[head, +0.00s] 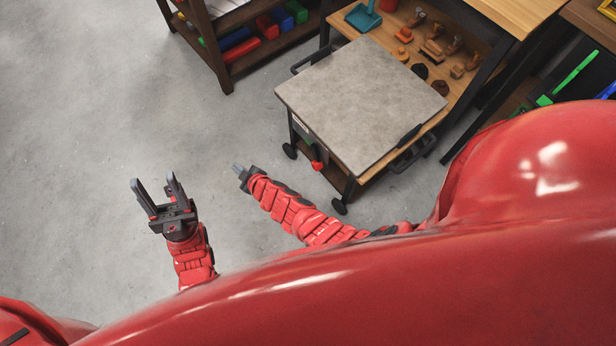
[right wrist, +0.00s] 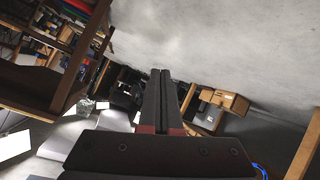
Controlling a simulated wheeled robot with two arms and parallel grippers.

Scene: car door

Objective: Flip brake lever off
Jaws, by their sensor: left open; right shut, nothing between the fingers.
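A wheeled cart with a grey top (head: 350,100) stands right of my grippers in the head view. A small red piece (head: 317,165) shows low on the cart's near left side; it looks like the brake lever, but its position is too small to read. My right gripper (head: 238,168) is shut and empty, left of the cart and apart from the red piece. Its closed fingers also show in the right wrist view (right wrist: 160,75), where I cannot make out the lever. My left gripper (head: 154,179) is open and empty, further left over the floor.
A dark shelf (head: 228,80) with coloured bins stands at the back left. A wooden workbench (head: 465,60) with tools stands behind the cart. Black caster wheels (head: 339,206) stick out at the cart's base. The grey floor (head: 90,110) on the left is clear.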

